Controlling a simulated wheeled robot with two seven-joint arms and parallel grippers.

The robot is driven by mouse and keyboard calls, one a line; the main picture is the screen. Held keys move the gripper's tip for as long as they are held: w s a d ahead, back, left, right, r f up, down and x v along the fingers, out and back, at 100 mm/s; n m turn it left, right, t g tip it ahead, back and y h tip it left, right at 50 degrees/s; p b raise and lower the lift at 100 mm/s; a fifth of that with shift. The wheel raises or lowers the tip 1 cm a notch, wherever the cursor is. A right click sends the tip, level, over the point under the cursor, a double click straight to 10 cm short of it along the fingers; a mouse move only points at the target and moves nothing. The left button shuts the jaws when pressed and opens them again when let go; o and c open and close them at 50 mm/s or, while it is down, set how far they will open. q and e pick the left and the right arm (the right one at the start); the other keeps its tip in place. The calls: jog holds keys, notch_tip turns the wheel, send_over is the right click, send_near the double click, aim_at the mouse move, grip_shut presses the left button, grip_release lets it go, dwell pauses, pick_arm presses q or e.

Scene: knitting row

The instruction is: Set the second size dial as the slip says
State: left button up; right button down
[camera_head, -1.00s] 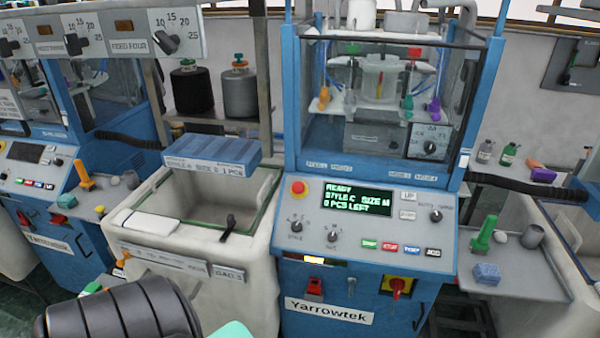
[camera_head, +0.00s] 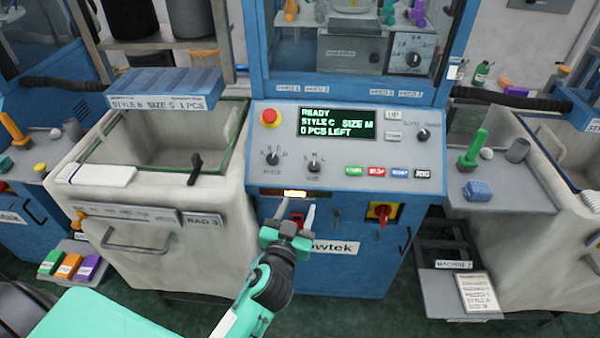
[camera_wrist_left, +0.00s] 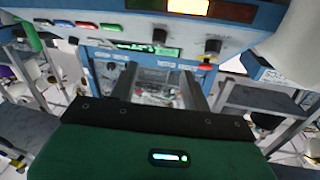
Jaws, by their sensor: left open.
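The size dial (camera_head: 314,166) is a small black knob marked S, M, L on the sloped panel. Its pointer appears near M. It also shows upside down in the left wrist view (camera_wrist_left: 160,35). The style dial (camera_head: 272,158) sits left of it. The display (camera_head: 337,123) reads READY, STYLE C, SIZE M, 0 PCS LEFT. A white slip (camera_head: 478,293) lies on the low step at right; its small print is hard to read. My left gripper (camera_head: 296,212) is open and empty, below and in front of the panel, apart from the dials. My right gripper is out of view.
A grey bin (camera_head: 150,245) with a blue labelled block (camera_head: 165,85) stands left. A side shelf (camera_head: 505,190) at right holds small objects.

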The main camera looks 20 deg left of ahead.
pick_arm(q)
jog(key=p, duration=0.2)
send_near(312, 171)
jog(key=w, duration=0.5)
jog(key=w+p, duration=0.1)
jog(key=w, duration=0.1)
jog(key=shift+w+a+r, duration=0.3)
jog(key=shift+w, duration=0.65)
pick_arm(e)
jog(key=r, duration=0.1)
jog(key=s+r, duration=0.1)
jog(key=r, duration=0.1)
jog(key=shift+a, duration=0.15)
